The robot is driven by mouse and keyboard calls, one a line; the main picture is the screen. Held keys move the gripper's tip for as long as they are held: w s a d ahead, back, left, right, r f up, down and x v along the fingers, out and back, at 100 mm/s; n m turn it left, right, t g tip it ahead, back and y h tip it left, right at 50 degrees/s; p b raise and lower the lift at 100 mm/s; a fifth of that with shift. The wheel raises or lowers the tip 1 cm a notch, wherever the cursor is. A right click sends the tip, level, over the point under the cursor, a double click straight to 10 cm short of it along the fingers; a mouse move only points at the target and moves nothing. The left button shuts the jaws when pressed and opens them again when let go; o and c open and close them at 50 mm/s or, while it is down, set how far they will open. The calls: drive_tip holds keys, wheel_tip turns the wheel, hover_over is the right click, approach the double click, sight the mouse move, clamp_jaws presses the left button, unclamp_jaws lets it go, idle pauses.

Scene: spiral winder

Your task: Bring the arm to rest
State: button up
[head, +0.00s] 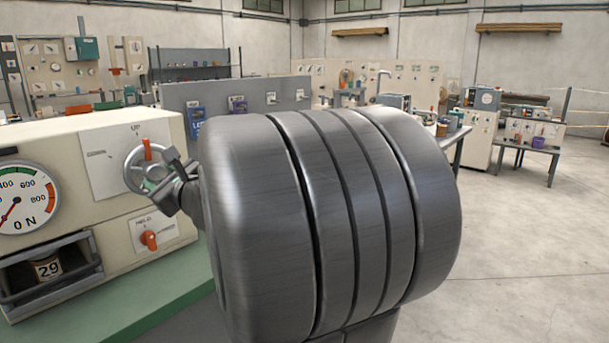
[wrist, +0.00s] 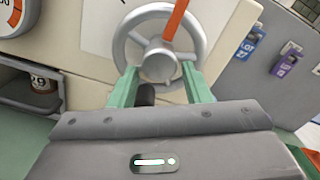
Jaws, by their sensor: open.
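My gripper (wrist: 166,92) is open in the wrist view, its two green fingers apart in front of a grey handwheel (wrist: 207,48) with an orange pointer. Nothing shows held between the fingers, and I cannot tell whether they touch the wheel. In the head view the handwheel (head: 129,172) is on the cream machine's front at left, under the word UP. My arm's large grey links fill the middle of the head view. The gripper (head: 172,185) reaches left from behind them toward the wheel, and its fingers are partly hidden.
The cream machine (head: 60,150) carries a force dial (head: 18,198), an orange HELD knob (head: 148,239) and a recess with a spool marked 29 (head: 47,268). It stands on a green bench (head: 150,300). Benches with equipment stand behind; the floor at right (head: 530,270) is clear.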

drive_tip(key=m+p, duration=0.3)
drive_tip(key=m, duration=0.1)
drive_tip(key=shift+s+a+r+m+p, duration=0.1)
drive_tip(key=shift+r+m+p, duration=0.05)
drive_tip(key=shift+m+p, duration=0.7)
drive_tip(key=shift+m, duration=0.15)
